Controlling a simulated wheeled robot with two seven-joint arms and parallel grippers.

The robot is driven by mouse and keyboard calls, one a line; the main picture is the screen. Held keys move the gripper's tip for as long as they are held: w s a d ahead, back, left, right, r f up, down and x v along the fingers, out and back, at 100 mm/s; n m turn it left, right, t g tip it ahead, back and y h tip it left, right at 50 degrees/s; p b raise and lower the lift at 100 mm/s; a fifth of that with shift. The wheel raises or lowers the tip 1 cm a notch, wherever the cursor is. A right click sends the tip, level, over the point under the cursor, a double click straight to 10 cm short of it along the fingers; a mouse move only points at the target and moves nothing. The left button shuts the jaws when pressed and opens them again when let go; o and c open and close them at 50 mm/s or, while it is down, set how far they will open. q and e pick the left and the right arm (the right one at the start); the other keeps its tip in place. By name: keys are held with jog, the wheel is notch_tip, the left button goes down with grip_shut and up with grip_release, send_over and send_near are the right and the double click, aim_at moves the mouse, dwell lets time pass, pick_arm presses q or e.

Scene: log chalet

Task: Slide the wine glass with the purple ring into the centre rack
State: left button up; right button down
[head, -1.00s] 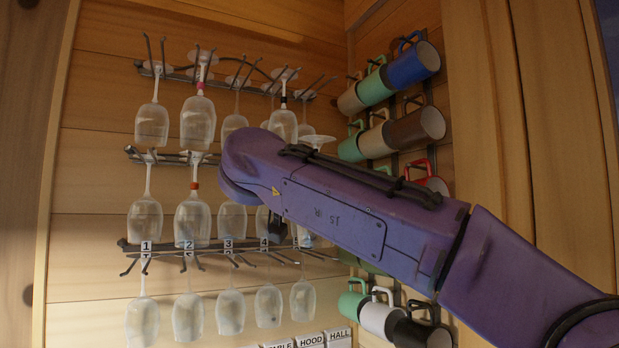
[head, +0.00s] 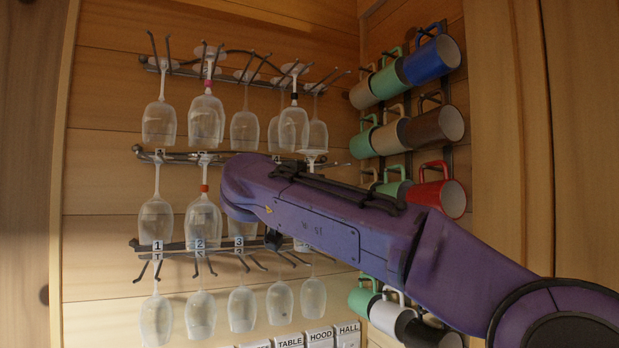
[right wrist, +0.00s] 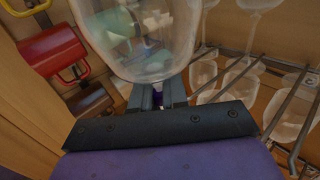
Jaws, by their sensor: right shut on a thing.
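My right gripper (right wrist: 158,97) is shut on the stem of a clear wine glass (right wrist: 140,45). In the right wrist view its bowl fills the top middle, and a small purplish patch shows at the stem between the fingers. In the head view my purple right forearm hides the gripper and most of this glass; a pale foot (head: 315,153), apparently its own, shows just above the forearm. The centre rack (head: 180,157) is a dark metal rail on the wall, its right part behind my arm. My left gripper is out of view.
The top rack (head: 190,68) holds several glasses, and the bottom rack (head: 175,246) with number labels holds more. Mugs hang on the right wall, including a red mug (head: 444,196) near my forearm. Wooden panels flank both sides.

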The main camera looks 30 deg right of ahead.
jog(key=shift+w+d+r+p, duration=0.1)
jog(key=shift+w+r+p, duration=0.1)
jog(key=shift+w+p, duration=0.25)
jog(key=w+d+p, duration=0.1)
jog(key=w+p, duration=0.3)
jog(key=w, duration=0.5)
jog(key=shift+w+f, duration=0.25)
jog(key=shift+f, duration=0.1)
jog(key=shift+d, duration=0.1)
dwell(0.6)
jog(key=c, duration=1.1)
grip_release()
jog(key=shift+s+r, duration=0.1)
jog(key=shift+s, duration=0.1)
